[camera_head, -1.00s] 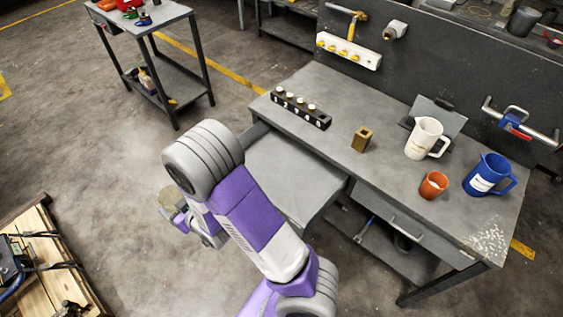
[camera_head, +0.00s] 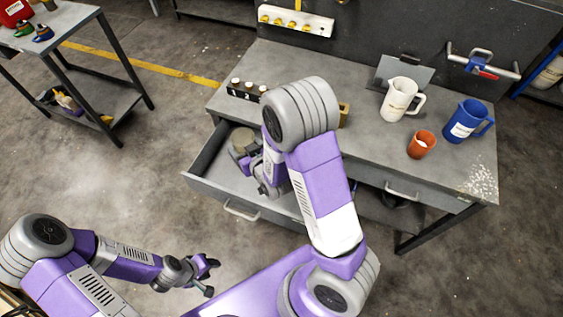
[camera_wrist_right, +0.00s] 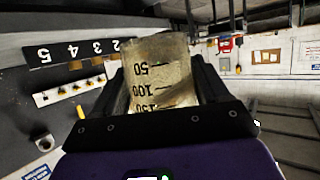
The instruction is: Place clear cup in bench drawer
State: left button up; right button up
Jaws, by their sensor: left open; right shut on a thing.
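The clear cup (camera_head: 242,140), a brownish see-through beaker, is in my right gripper (camera_head: 252,158). In the right wrist view the cup (camera_wrist_right: 158,75) sits between the two dark fingers and shows printed marks such as 50 and 100. The bench drawer (camera_head: 236,208) is pulled open, and its grey floor is partly hidden by my right arm. The cup appears over the drawer's back left part; its height above the floor is hard to tell. My left gripper (camera_head: 207,277) is open and empty, low in front of the bench, apart from the drawer.
On the bench top stand a black numbered block (camera_head: 246,92), a white pitcher (camera_head: 397,100), an orange cup (camera_head: 421,145) and a blue jug (camera_head: 464,122). A brass block (camera_head: 344,113) is partly behind my arm. A side cart (camera_head: 60,30) stands at upper left.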

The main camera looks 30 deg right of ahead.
jog(key=w+f+n+y+b, duration=0.1)
jog(key=f+b, duration=0.3)
jog(key=f, duration=0.2)
jog(key=w+f+n+y+b, duration=0.1)
jog(key=f+b, duration=0.4)
jog(key=f, duration=0.2)
jog(key=w+f+n+y+b, duration=0.1)
jog(key=w+f+y+b, duration=0.1)
jog(key=f+b, duration=0.3)
jog(key=shift+d+f+g, duration=0.2)
jog(key=shift+f, duration=0.3)
jog(key=shift+d+f+g, duration=0.2)
jog(key=shift+f, duration=0.3)
jog(key=shift+r, duration=0.1)
jog(key=shift+f+b, duration=0.7)
jog(key=shift+b, duration=0.2)
jog(key=o, duration=1.2)
